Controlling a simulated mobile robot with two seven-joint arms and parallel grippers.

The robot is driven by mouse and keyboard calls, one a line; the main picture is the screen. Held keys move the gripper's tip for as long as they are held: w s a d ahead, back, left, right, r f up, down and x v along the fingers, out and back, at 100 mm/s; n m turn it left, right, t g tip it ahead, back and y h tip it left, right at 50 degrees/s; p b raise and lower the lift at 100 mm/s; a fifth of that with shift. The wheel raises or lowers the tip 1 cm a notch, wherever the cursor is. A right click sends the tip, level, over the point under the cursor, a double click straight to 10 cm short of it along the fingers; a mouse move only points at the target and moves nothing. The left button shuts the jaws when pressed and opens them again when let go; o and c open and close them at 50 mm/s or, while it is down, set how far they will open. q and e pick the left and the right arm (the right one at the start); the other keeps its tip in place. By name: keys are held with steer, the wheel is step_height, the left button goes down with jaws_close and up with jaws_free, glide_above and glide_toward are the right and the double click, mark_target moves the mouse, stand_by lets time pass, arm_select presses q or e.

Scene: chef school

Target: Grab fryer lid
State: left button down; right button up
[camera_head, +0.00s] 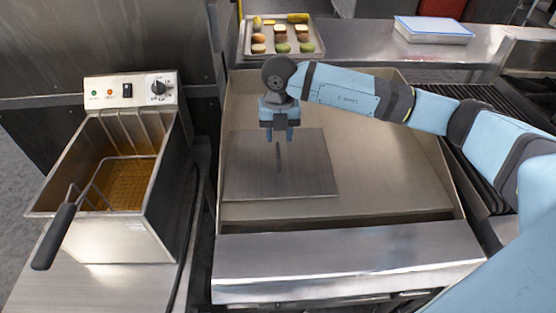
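The fryer lid (310,175) looks like a flat, square grey metal plate. It lies on the flat griddle surface in the middle of the view, with a thin dark handle (278,157) near its centre. My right gripper (279,137) points down over the far part of the lid, close to the handle. Its two fingers stand apart with nothing seen between them. I cannot tell its exact height above the lid. The deep fryer (120,248) stands uncovered at the left, with a wire basket inside. My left gripper is not in view.
The basket's black handle (54,237) sticks out past the fryer's front left. A raised metal rim (340,262) borders the griddle in front. A food tray (283,54) and a blue-white box (433,30) sit at the back. A dark grill (480,170) is at the right.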

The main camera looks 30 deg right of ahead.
mark_target(278, 150)
steer(key=shift+a+f, duration=0.2)
steer(key=shift+f, duration=2.45)
jaws_close()
